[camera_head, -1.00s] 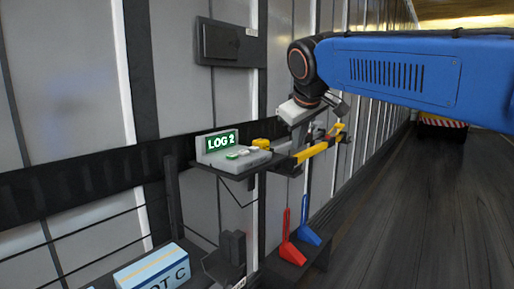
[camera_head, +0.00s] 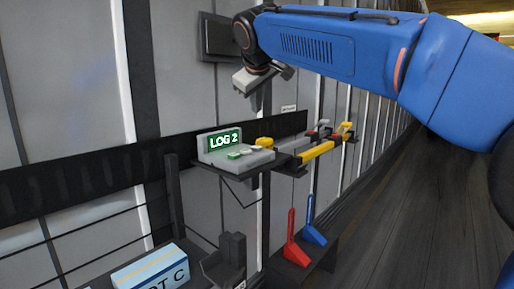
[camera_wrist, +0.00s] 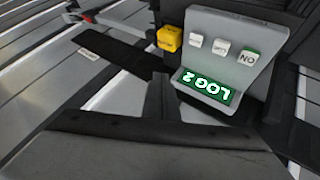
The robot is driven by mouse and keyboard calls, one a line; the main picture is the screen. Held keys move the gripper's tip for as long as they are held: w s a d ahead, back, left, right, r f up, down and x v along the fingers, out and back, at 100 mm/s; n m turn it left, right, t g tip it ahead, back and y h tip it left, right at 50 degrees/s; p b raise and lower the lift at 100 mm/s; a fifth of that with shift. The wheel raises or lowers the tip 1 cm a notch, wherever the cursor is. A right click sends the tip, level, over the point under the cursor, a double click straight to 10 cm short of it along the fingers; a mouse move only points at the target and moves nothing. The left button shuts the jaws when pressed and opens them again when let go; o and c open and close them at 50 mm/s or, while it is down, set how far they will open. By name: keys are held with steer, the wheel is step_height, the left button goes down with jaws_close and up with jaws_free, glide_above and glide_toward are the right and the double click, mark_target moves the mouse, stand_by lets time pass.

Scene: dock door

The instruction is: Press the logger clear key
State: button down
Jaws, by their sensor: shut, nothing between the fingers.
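The logger (camera_head: 245,160) is a grey console on a wall shelf, its green display (camera_head: 224,140) reading "LOG 2". In the wrist view, the logger (camera_wrist: 228,22) appears upside down. My gripper (camera_head: 256,104) is shut and empty, pointing down above the logger's right end, apart from the keys.
A yellow block (camera_wrist: 170,38) sits beside the logger. A yellow-handled bar (camera_head: 318,151) projects right of the shelf. Below stand a red scoop-like tool (camera_head: 291,235), a blue one (camera_head: 309,222) and a blue-and-white box (camera_head: 150,270). A dark panel (camera_head: 217,38) hangs above.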

mark_target(257, 148)
steer(key=shift+f, duration=4.4)
steer(key=shift+f, duration=0.1)
steer(key=shift+f, duration=0.3)
steer(key=shift+f, duration=0.5)
steer(key=shift+r, duration=0.95)
steer(key=shift+r, duration=2.5)
